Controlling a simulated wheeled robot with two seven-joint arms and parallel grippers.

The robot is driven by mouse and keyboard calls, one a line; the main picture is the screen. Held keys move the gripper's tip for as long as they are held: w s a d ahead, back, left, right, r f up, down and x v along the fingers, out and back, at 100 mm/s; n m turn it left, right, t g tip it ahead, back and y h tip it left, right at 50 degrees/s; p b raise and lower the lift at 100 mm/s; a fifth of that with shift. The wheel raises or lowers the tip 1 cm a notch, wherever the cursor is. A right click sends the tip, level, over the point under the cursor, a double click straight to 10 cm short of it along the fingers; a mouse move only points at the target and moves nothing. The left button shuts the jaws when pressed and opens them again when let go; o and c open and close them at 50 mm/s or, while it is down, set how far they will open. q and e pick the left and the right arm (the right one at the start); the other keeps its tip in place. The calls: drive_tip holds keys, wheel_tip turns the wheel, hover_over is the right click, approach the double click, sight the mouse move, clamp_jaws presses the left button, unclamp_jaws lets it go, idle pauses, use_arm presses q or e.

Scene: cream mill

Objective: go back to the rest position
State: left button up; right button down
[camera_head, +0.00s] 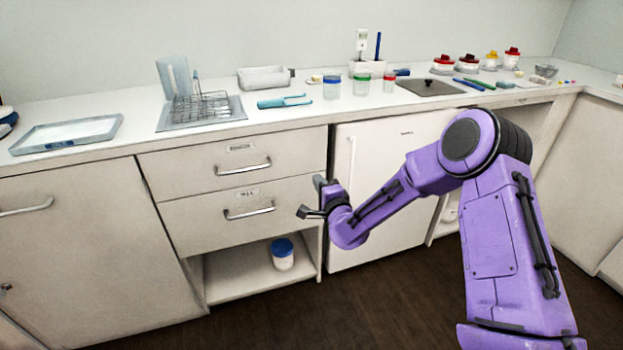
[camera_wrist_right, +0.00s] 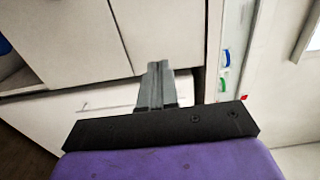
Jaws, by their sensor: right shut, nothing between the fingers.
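My right arm comes in from the right in the head view. Its gripper (camera_head: 308,213) is in front of the drawer fronts, left of the white fridge door, and below the counter's front edge. In the right wrist view the two grey fingers of my right gripper (camera_wrist_right: 155,75) lie together, shut with nothing between them. It touches no object that I can make out. My left gripper is not in either view.
The long counter (camera_head: 300,115) holds a wire rack (camera_head: 200,107), a tray (camera_head: 68,133), jars (camera_head: 361,84) and a dark plate (camera_head: 430,88). A blue-lidded tub (camera_head: 283,254) stands on the open lower shelf. The dark floor (camera_head: 330,315) in front is clear.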

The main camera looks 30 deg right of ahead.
drive_tip(key=s+a+f+n+g+p, duration=0.2)
drive_tip(key=s+a+f+n+g, duration=0.15)
drive_tip(key=s+f, duration=0.4)
drive_tip(key=s+a+f+n+g+p, duration=0.25)
drive_tip(key=s+f+n+g, duration=0.2)
drive_tip(key=s+f, duration=0.3)
drive_tip(key=s+a+f+n+g+p, duration=0.1)
drive_tip(key=s+f+n+g+p, duration=0.1)
drive_tip(key=s, duration=1.1)
drive_tip(key=s+a+f+n+g+p, duration=0.1)
drive_tip(key=s+f+n+g+p, duration=0.2)
drive_tip(key=s, duration=1)
drive_tip(key=shift+s+f+n+g, duration=0.2)
drive_tip(key=shift+s+n+g, duration=0.1)
drive_tip(key=shift+g, duration=0.4)
drive_tip(key=shift+a, duration=0.1)
